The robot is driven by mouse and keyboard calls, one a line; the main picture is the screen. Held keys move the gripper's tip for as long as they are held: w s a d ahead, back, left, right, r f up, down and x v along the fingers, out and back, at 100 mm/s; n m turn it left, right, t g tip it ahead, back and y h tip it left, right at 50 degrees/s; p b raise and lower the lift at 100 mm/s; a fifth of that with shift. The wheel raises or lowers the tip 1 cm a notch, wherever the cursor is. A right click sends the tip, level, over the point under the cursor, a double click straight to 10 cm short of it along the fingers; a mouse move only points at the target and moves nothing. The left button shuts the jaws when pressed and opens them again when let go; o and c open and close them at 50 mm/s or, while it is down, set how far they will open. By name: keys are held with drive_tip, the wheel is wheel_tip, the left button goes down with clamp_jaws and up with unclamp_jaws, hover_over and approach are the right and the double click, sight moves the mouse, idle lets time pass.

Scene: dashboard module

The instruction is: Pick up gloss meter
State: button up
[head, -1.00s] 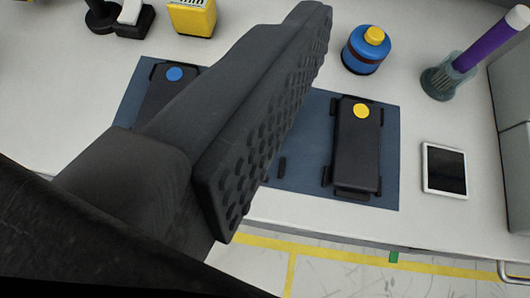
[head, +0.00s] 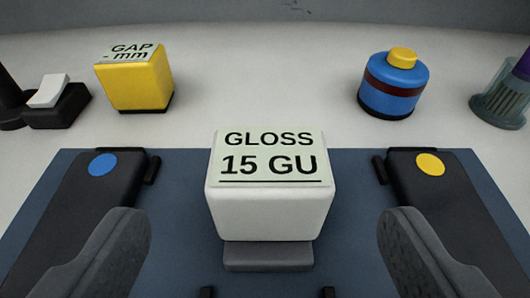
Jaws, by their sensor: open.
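The gloss meter (head: 268,210) is a white block with a pale green sloped top reading "GLOSS 15 GU". It sits on a grey base in the middle of the head view, over the dark blue mat (head: 330,158). My gripper (head: 252,238) is open, with one dark finger to the left of the meter and one to the right. Both fingers are apart from the meter in the picture, with room on each side. The lower parts of the fingers run out of the bottom of the view.
Black modules with a blue dot (head: 85,205) and a yellow dot (head: 445,205) flank the meter. Behind stand a yellow gap gauge (head: 140,82), a blue canister (head: 392,90), a black stand with a white top (head: 58,108) and a grey-green holder (head: 500,98). The grey table between them is clear.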

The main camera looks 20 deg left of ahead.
sight(269, 154)
drive_tip(key=shift+f+x, duration=0.2)
drive_tip(key=shift+x, duration=3.2)
drive_tip(key=shift+s+d, duration=0.1)
drive_tip(key=shift+d, duration=0.05)
drive_tip(key=shift+c, duration=0.3)
drive_tip(key=c, duration=1.2)
drive_tip(key=shift+r, duration=0.15)
drive_tip(key=shift+r, duration=1.8)
drive_tip(key=s+b, duration=0.4)
drive_tip(key=s, duration=0.1)
drive_tip(key=s+b, duration=0.4)
drive_tip(key=s, duration=0.1)
drive_tip(key=s+r+b, duration=0.1)
drive_tip(key=s+b, duration=0.3)
drive_tip(key=s, duration=0.2)
drive_tip(key=shift+d+b, duration=0.35)
drive_tip(key=shift+d, duration=0.05)
